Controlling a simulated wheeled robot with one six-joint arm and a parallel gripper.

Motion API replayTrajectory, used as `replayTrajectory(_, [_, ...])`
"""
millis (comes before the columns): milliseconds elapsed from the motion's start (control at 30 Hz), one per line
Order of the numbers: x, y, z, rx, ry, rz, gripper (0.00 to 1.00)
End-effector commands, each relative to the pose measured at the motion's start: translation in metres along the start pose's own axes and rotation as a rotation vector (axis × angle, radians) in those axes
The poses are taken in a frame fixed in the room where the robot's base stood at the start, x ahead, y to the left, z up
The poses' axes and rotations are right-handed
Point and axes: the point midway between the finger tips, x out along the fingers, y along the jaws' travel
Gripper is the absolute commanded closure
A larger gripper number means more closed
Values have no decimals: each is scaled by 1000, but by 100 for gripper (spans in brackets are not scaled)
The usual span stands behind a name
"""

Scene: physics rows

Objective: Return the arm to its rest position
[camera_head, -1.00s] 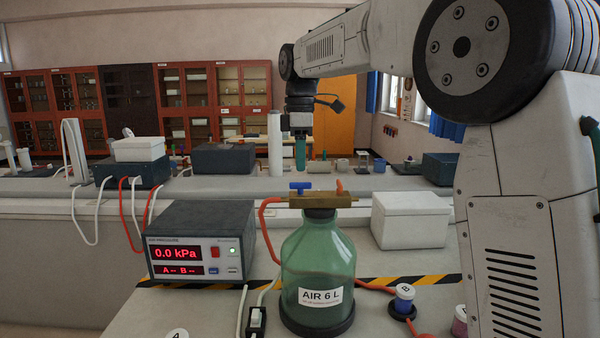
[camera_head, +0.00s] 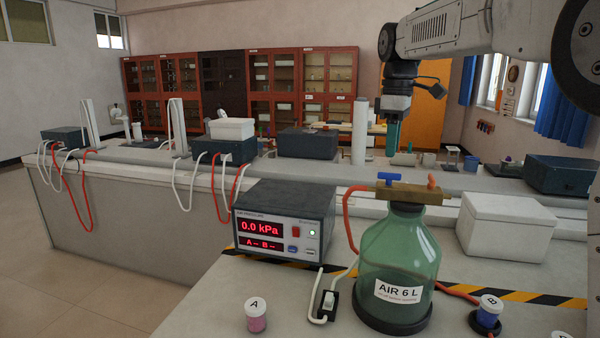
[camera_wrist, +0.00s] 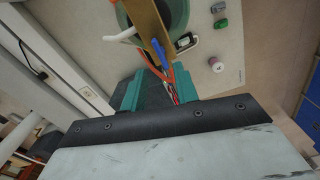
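My gripper (camera_head: 391,138) hangs from my arm in the upper right of the head view, pointing down, in the air behind the green AIR 6 L bottle (camera_head: 398,262). In the wrist view my gripper (camera_wrist: 156,92) shows two teal fingers with a gap between them. Nothing is held in the gap; red tubing shows beyond it. The bottle stands upright with a brass block (camera_head: 410,194) and a blue valve handle (camera_head: 388,178) on top. The upper part of my arm runs out of the head view at the right.
A pressure box (camera_head: 285,222) reading 0.0 kPa stands left of the bottle. A white lidded box (camera_head: 505,228) stands to its right. Jar A (camera_head: 256,315) and jar B (camera_head: 488,312) are near the front. Another bench (camera_head: 130,205) lies behind. Open floor (camera_head: 70,285) is at left.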

Motion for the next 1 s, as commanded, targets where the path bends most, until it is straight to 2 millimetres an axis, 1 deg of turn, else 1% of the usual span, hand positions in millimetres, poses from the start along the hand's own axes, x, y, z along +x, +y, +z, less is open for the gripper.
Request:
replayTrajectory(33, [15, -8, 5, 72, -11, -15, 70])
replayTrajectory(100, [27, -23, 16, 180, -18, -22, 70])
replayTrajectory(167, [35, -37, 26, 262, -23, -26, 70])
replayTrajectory(267, [48, -65, 47, 400, -27, -26, 70])
replayTrajectory(367, [61, -102, 73, 546, -28, -23, 70])
replayTrajectory(400, [67, -118, 85, 607, -26, -20, 70])
replayTrajectory(467, [77, -144, 103, 695, -24, -16, 70])
replayTrajectory(500, [84, -161, 115, 750, -20, -12, 70])
replayTrajectory(567, [96, -187, 133, 825, -15, -7, 70])
replayTrajectory(600, [104, -203, 144, 870, -11, -4, 70])
replayTrajectory(667, [117, -227, 160, 930, -1, 2, 70])
replayTrajectory(700, [126, -243, 170, 964, 4, 5, 70])
replayTrajectory(800, [146, -276, 193, 1023, 22, 16, 70])
replayTrajectory(900, [161, -301, 209, 1039, 42, 27, 70])
replayTrajectory(1000, [165, -314, 218, 1041, 65, 40, 70])
